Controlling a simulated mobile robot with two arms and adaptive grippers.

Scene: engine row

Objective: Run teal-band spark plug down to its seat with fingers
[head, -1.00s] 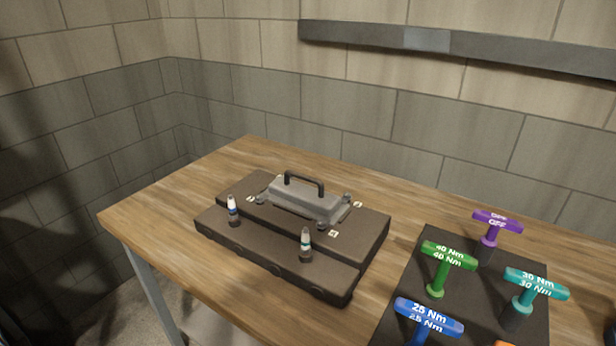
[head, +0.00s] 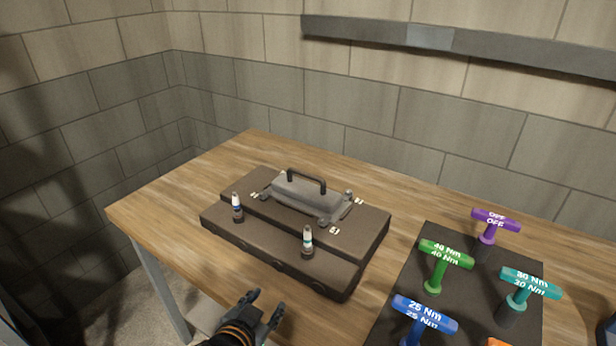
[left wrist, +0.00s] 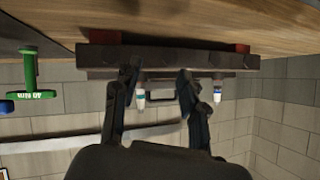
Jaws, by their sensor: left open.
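The teal-band spark plug (head: 307,242) stands upright in the front step of the dark engine block (head: 275,262), its white top showing; whether it is seated cannot be told. It also shows in the left wrist view (left wrist: 140,97), which is upside down, between the finger outlines. A blue-band spark plug (head: 237,207) stands upright to its left, and in the left wrist view (left wrist: 217,95) it is outside the fingers. My left gripper (head: 266,299) is open and empty, in front of the block and apart from both plugs. My right gripper is not in view.
A grey part with a black handle (head: 305,195) sits on top of the block. Bare wooden table (head: 160,215) lies left.

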